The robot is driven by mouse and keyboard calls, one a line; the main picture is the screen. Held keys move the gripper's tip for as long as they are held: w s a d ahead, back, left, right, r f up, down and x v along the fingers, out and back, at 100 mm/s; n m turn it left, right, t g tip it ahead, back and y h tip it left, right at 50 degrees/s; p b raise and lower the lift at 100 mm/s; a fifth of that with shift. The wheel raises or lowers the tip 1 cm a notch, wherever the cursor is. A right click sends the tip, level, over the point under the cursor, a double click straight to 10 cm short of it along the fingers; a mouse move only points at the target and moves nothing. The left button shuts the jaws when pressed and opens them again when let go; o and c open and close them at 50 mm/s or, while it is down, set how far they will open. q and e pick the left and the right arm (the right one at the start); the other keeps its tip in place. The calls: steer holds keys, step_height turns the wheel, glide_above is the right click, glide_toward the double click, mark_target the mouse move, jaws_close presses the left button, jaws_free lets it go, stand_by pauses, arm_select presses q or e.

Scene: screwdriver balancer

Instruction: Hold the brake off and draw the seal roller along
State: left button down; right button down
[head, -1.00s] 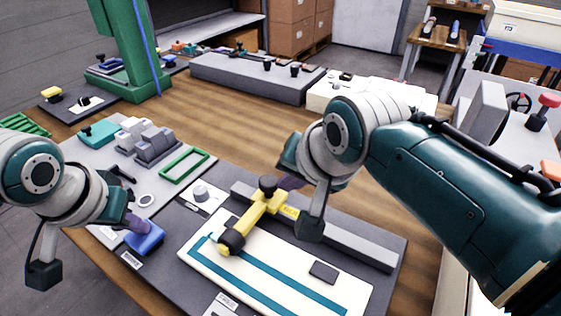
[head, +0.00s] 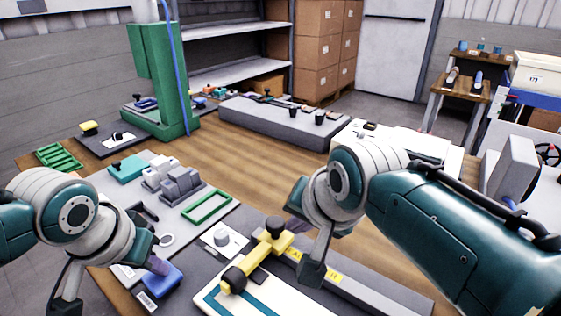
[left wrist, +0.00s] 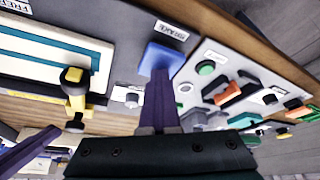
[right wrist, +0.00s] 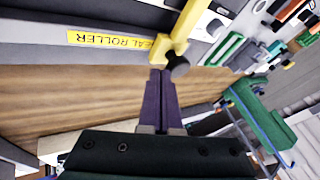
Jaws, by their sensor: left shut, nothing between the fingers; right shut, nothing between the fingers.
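The seal roller is a yellow arm (head: 258,253) with a black roller and a black knob (head: 275,226), at the near end of a grey rail. The roller rests by a cream plate with a teal band. The brake is a blue pad (head: 162,279) to its left; it also shows in the left wrist view (left wrist: 163,57). My left gripper (head: 158,265) is shut, with its fingertips at the blue pad; I cannot tell how hard they press. My right gripper (right wrist: 160,73) is shut and empty, its tips close beside the knob; contact is unclear.
A green frame (head: 207,206) and grey blocks (head: 174,182) lie on a panel behind the pad. A green column (head: 170,90) and a long grey block (head: 270,122) stand further back. Bare wooden table lies between.

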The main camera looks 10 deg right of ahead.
arm_select(q)
steer(key=shift+a, duration=0.1)
arm_select(e)
steer(key=s+d, duration=0.1)
steer(key=d, duration=0.1)
steer(key=shift+s+d+r, duration=0.1)
steer(key=shift+s+d, duration=0.3)
steer(key=v, duration=1)
